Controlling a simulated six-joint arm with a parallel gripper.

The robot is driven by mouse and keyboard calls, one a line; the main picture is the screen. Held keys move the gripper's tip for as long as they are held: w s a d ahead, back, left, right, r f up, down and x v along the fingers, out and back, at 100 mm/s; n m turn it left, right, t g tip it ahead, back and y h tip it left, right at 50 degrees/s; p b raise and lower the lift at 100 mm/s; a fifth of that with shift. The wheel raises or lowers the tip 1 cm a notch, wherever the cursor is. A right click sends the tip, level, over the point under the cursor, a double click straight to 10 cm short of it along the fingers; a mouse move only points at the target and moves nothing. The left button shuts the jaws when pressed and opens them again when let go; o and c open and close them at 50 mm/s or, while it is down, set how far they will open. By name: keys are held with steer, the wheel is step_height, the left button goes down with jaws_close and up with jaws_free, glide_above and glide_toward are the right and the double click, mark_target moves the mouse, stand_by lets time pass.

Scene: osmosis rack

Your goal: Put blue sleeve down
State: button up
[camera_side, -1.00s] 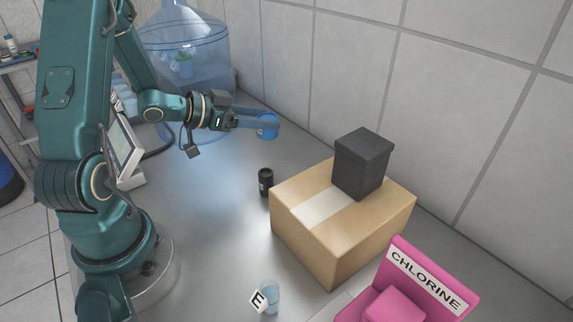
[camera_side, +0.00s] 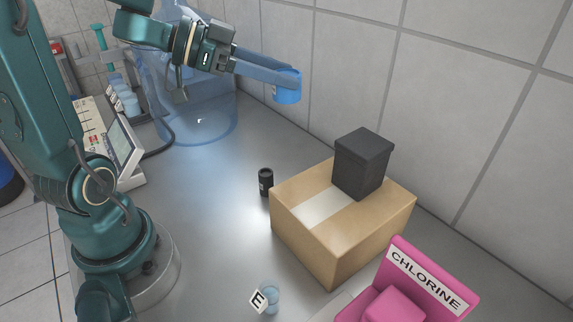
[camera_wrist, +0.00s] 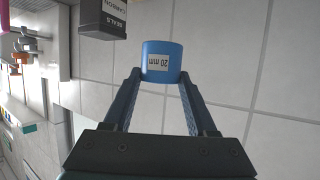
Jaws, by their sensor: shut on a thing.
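The blue sleeve (camera_side: 287,88) is a short blue cylinder held high above the bench, in front of the tiled wall. In the wrist view the sleeve (camera_wrist: 161,61) carries a white label reading "20 mm". My gripper (camera_side: 283,82) is shut on it, with one long blue finger on each side. In the wrist view my gripper (camera_wrist: 161,75) shows both fingertips against the sleeve's sides. Nothing is directly beneath the sleeve except the grey bench.
A cardboard box (camera_side: 330,243) bears a dark grey box (camera_side: 363,165). A small black cylinder (camera_side: 266,182) stands beside it. A large blue bottle (camera_side: 197,113) is behind my arm. A cup (camera_side: 271,298) with an E card and a pink chlorine holder (camera_side: 430,285) are in front. The middle bench is clear.

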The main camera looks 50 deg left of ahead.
steer(key=s+d+n+y, duration=0.1)
steer(key=s+d, duration=0.2)
steer(key=d, duration=1.1)
steer(key=w+a+n+y, duration=0.1)
steer(key=a+n+y, duration=0.3)
steer(key=y, duration=0.1)
steer(key=w+a+f+n+g+y, duration=0.1)
steer(key=a+n+y, duration=0.3)
steer(key=a+n, duration=0.1)
steer(key=w+a+n+g+y, duration=0.1)
steer(key=a+n+y, duration=0.3)
steer(key=a+y, duration=0.1)
steer(key=shift+f+n+y, duration=0.3)
steer(key=shift+f, duration=0.05)
steer(key=shift+s+a+f+n+g+y, duration=0.75)
steer(key=shift+a+f+n+g, duration=1.25)
steer(key=shift+f, duration=0.95)
steer(key=shift+s+a+f+n+g+y, duration=0.7)
steer(key=shift+a+f+n+g, duration=1.3)
steer(key=shift+f, duration=1)
steer(key=shift+s+a+f+n+g+y, duration=0.7)
steer(key=shift+a+f+n+g, duration=1.3)
steer(key=shift+f, duration=0.95)
